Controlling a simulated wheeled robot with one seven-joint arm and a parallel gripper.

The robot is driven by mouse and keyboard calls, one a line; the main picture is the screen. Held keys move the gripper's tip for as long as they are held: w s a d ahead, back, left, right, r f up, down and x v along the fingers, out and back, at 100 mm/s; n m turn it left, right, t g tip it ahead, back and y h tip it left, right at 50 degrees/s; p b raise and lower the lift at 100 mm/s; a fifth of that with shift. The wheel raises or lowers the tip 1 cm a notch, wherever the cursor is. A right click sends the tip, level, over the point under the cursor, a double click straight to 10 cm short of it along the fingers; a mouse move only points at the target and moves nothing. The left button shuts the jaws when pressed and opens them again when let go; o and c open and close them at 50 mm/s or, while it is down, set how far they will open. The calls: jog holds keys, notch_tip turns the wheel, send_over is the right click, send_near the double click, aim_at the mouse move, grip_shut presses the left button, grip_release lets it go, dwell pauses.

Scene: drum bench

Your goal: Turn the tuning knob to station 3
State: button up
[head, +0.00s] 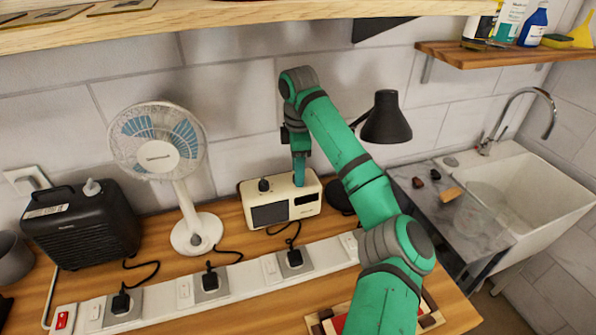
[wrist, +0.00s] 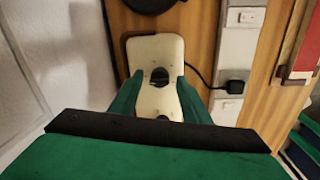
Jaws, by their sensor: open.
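A cream radio (head: 252,194) stands on the wooden bench, with a dark speaker grille and a small display on its front. One black knob (head: 263,184) shows on the left part of its top. My gripper (head: 299,184) points down at the right part of the top. In the wrist view the open fingers (wrist: 159,82) stand on either side of a dark round knob (wrist: 159,75) on the radio's top (wrist: 155,48). Contact with it cannot be told. A second dark shape lies lower between the fingers. Station marks and the knob's pointer are not readable.
A white fan (head: 158,155) and a black heater-like box (head: 82,222) stand to the left. A black desk lamp (head: 386,120) is close behind my arm on the right. A white power strip (head: 235,276) with plugs runs along the front. A shelf (head: 200,22) overhangs above.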

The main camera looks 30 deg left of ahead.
jog(key=shift+f, duration=0.35)
jog(key=shift+c, duration=0.6)
jog(key=c, duration=0.9)
